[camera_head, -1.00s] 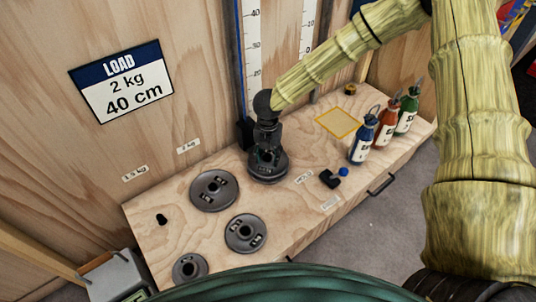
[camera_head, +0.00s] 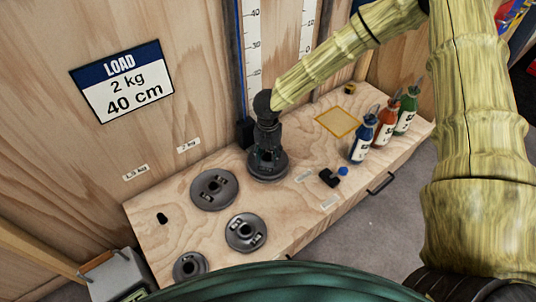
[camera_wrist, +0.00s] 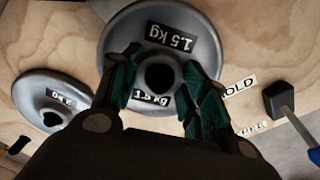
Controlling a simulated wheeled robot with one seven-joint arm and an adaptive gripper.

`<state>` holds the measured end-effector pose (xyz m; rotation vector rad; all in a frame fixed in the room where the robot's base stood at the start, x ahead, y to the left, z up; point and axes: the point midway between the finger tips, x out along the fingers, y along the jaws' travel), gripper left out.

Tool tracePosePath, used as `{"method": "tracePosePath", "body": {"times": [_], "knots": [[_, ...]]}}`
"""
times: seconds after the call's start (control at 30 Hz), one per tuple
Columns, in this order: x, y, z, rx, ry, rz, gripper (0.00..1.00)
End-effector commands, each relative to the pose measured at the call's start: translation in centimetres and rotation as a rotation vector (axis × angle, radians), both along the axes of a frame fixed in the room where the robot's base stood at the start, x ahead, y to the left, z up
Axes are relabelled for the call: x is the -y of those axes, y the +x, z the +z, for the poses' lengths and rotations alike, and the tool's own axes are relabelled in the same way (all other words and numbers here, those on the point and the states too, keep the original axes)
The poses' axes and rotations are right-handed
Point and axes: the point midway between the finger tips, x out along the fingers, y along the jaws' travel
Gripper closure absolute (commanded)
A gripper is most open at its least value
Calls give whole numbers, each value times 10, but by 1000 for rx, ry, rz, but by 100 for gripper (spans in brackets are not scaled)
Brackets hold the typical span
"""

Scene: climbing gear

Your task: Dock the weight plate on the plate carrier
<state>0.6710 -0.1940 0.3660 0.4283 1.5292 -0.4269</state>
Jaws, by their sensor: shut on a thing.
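My gripper (camera_head: 267,151) points down over a dark grey round weight plate (camera_head: 268,172) near the back of the wooden bench. In the wrist view the plate (camera_wrist: 205,40) bears a "1.5 kg" label and has a central hole. My teal fingers (camera_wrist: 163,85) are shut on its raised hub, one on each side. The plate appears to be at bench level; whether it touches the bench is unclear. A dark block (camera_head: 245,132) stands at the foot of the blue-edged scale behind my gripper; I cannot tell whether it is the plate carrier.
Loose plates lie left and in front: one (camera_head: 214,189), another (camera_head: 246,232) and a smaller one (camera_head: 190,267). A yellow-outlined square (camera_head: 338,122), blue, red and green bottles (camera_head: 362,140) and a small black piece (camera_head: 329,178) are to the right. A sign (camera_head: 122,82) reads "LOAD 2 kg 40 cm".

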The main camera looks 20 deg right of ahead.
Motion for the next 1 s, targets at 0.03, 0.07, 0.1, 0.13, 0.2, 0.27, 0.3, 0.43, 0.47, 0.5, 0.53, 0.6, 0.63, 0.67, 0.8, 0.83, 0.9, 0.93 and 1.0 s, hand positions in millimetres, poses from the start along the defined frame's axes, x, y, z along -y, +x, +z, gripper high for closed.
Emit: {"method": "tracePosePath", "body": {"times": [0.03,0.07,0.1,0.13,0.2,0.27,0.3,0.43,0.47,0.5,0.53,0.6,0.63,0.67,0.8,0.83,0.9,0.93,1.0], "knots": [[-1,1,1,3,1,0,100],[-1,1,1,3,1,0,100],[-1,1,0,3,1,0,100],[-1,1,0,3,1,0,100],[-1,1,-1,3,1,0,100],[-1,1,-2,3,1,0,100],[-1,1,-2,3,1,0,100],[-1,1,-4,3,1,0,100],[-1,1,-4,3,1,0,100],[-1,1,-5,3,1,0,100],[-1,1,-5,3,1,0,100],[-1,1,-6,3,1,0,100],[-1,1,-6,3,1,0,100],[-1,1,-7,3,1,0,100],[-1,1,-8,3,1,0,100],[-1,1,-8,3,1,0,50],[-1,1,-8,2,1,0,47],[-1,1,-8,2,1,0,47],[0,1,-9,1,0,0,47]]}}
